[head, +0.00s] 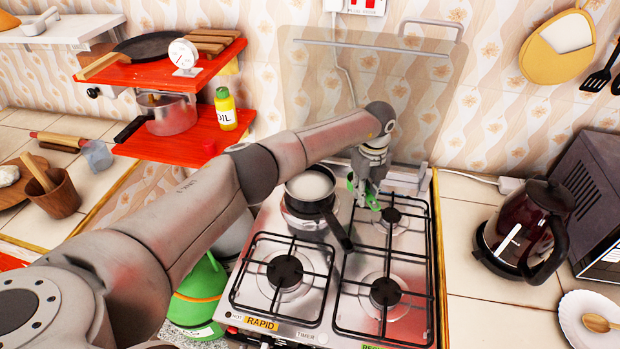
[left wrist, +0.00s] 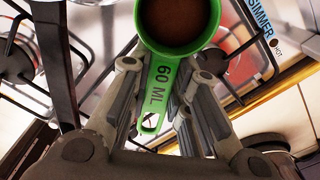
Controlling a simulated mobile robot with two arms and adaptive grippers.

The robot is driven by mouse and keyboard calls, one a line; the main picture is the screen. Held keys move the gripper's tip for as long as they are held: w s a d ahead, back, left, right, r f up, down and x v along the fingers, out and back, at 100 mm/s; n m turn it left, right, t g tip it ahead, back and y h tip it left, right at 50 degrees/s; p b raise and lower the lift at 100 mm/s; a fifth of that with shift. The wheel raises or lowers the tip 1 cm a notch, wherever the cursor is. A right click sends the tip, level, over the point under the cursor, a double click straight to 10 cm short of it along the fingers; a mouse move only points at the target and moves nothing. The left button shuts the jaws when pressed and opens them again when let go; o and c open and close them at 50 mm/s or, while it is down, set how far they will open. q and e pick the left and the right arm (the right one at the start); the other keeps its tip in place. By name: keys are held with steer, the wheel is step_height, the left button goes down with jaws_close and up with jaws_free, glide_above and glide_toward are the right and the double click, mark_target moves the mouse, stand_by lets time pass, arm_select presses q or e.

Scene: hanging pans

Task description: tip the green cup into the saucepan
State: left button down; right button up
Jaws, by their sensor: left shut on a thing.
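The green cup (left wrist: 162,85) is a measuring cup marked 60 ML, with brown contents in its bowl in the left wrist view. My left gripper (left wrist: 165,95) is shut on its handle. In the head view, my left gripper (head: 368,187) is just right of the saucepan, and a little of the green cup (head: 371,202) shows below the fingers. The saucepan (head: 310,187) stands at the back left of the stove, with pale contents and a dark handle pointing toward the lower right. The cup's bowl is mostly hidden in the head view. My right gripper is not in view.
The gas stove (head: 347,290) has black grates around the saucepan. Red shelves (head: 160,148) with a pot, an oil bottle (head: 225,110) and a pan stand at left. A dark kettle (head: 523,228) is on the right counter. My left arm crosses above the stove's left side.

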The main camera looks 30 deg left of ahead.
arm_select(q)
steer(key=s+a+r+t+h+p, duration=0.1)
steer(key=s+a+r+h+p, duration=0.1)
steer(key=a+r+h+p, duration=0.1)
steer(key=a+r+h, duration=0.1)
steer(key=a+h, duration=0.1)
steer(key=shift+a+t+h, duration=0.2)
steer(key=shift+t+h, duration=0.2)
stand_by(0.4)
steer(key=shift+a+r, duration=0.1)
